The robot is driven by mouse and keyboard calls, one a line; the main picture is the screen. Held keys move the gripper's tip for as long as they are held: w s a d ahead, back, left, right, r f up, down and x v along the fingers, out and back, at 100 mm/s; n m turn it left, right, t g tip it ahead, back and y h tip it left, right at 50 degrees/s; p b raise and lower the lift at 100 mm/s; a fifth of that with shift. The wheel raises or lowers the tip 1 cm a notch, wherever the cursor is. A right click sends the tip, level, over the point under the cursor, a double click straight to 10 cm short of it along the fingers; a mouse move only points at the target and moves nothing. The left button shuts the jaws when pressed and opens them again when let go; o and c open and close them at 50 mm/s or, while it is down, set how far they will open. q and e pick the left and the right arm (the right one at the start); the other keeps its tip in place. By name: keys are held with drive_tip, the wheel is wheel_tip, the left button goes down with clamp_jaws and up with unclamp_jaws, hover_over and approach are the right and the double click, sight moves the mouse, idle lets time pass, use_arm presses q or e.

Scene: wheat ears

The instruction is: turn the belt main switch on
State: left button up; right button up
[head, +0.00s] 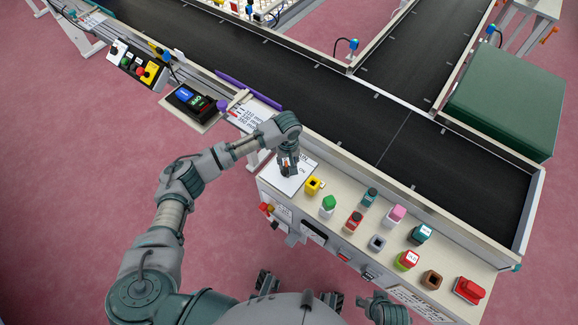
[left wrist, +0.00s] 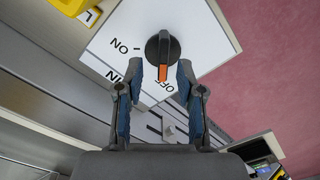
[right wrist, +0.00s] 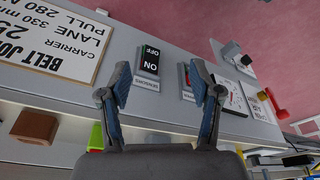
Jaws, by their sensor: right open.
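The belt main switch is a black rotary knob (left wrist: 162,46) with an orange pointer, on a white plate (left wrist: 215,40) marked ON and OFF. In the left wrist view the orange pointer is at OFF. My left gripper (left wrist: 161,68) is open, its two fingertips apart on either side of the knob's pointer end; I cannot tell whether they touch it. In the head view the left gripper (head: 288,168) is over the white plate (head: 294,181) and hides much of the knob. My right gripper (right wrist: 166,80) is open and empty, facing the panel's front with its SENSORS rocker switch (right wrist: 149,60).

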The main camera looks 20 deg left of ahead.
sight(287, 167)
use_arm(q)
drive_tip(key=f, duration=0.3)
drive_tip(key=shift+a, duration=0.3)
drive_tip(key=shift+a+f+b, duration=0.1)
drive_tip(key=shift+f+b, duration=0.1)
drive_tip(key=shift+b, duration=0.1)
use_arm(e)
drive_tip(key=w, duration=0.1)
drive_tip(key=w+a+t, duration=0.1)
drive_tip(key=w, duration=0.1)
drive_tip(key=shift+w+a+r+t, duration=0.15)
drive_tip(key=shift+a+r+t, duration=0.1)
drive_tip(key=shift+a+t, duration=0.15)
drive_tip(key=shift+d, duration=0.15)
use_arm(q)
drive_tip(key=shift+d+r, duration=0.1)
drive_tip(key=shift+d, duration=0.15)
clamp_jaws()
use_arm(e)
drive_tip(key=shift+d+f, duration=0.1)
